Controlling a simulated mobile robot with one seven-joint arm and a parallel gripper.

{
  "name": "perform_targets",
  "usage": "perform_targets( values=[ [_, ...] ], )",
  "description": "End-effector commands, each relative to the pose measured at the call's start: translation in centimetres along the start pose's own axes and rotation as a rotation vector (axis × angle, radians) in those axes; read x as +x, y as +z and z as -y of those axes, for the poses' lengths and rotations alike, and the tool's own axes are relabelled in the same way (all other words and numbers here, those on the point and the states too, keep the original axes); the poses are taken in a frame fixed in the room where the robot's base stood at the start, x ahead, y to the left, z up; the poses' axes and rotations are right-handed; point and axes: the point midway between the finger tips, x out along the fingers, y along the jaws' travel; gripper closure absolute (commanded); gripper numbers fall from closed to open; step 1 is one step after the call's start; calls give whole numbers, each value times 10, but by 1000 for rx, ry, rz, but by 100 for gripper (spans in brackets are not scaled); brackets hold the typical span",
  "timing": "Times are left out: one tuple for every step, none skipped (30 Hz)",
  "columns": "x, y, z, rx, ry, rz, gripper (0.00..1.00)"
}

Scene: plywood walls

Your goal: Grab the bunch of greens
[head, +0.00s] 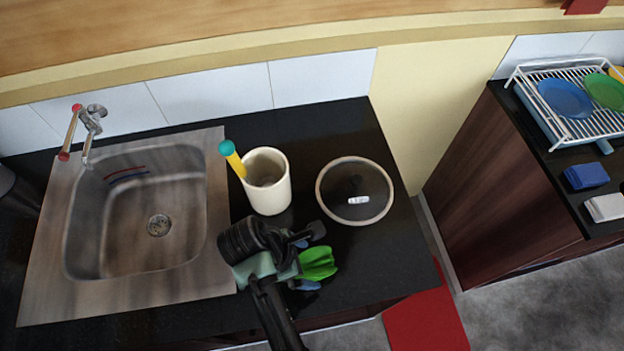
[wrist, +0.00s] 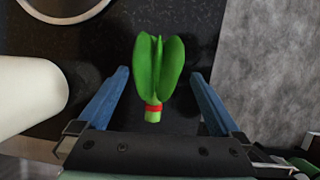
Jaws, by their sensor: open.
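The bunch of greens (head: 318,264) lies on the black countertop near its front edge, partly hidden by my gripper in the head view. In the wrist view the greens (wrist: 158,70) have broad green leaves pointing away from me and a pale stem with a red band. My gripper (wrist: 160,85) is open, with one blue finger on each side of the greens. The stem end lies between the fingers, with a gap on both sides. In the head view my gripper (head: 305,264) is over the counter at the greens. The height between fingers and counter is hard to tell.
A cream cup (head: 270,190) holding a yellow and teal utensil stands behind my gripper. A round glass lid (head: 355,191) lies right of it. A metal sink (head: 140,240) is at left. A dish rack (head: 570,100) with plates stands on a separate counter at right.

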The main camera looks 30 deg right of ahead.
Motion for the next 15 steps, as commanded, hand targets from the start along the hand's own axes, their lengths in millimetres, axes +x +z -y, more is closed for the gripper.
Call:
perform_targets(
  values=[
    [2,0,0,1,-2,0,0],
    [4,0,0,1,-2,0,0],
    [6,0,-1,1,-2,0,0],
    [9,0,-1,0,-3,0,0],
    [12,-1,-2,1,-3,0,0],
    [17,-1,-2,0,-4,0,0],
    [21,-2,-4,0,-4,0,0],
    [24,-2,-4,1,-3,0,0],
    [29,-3,-5,1,-3,0,0],
    [33,-3,-5,1,-4,0,0],
    [38,-3,-5,1,-4,0,0],
    [43,-3,-5,2,-4,0,0],
    [46,-3,-5,2,-3,0,0],
    [48,-3,-5,2,-2,0,0],
    [50,-4,-5,2,-2,0,0]
  ],
)
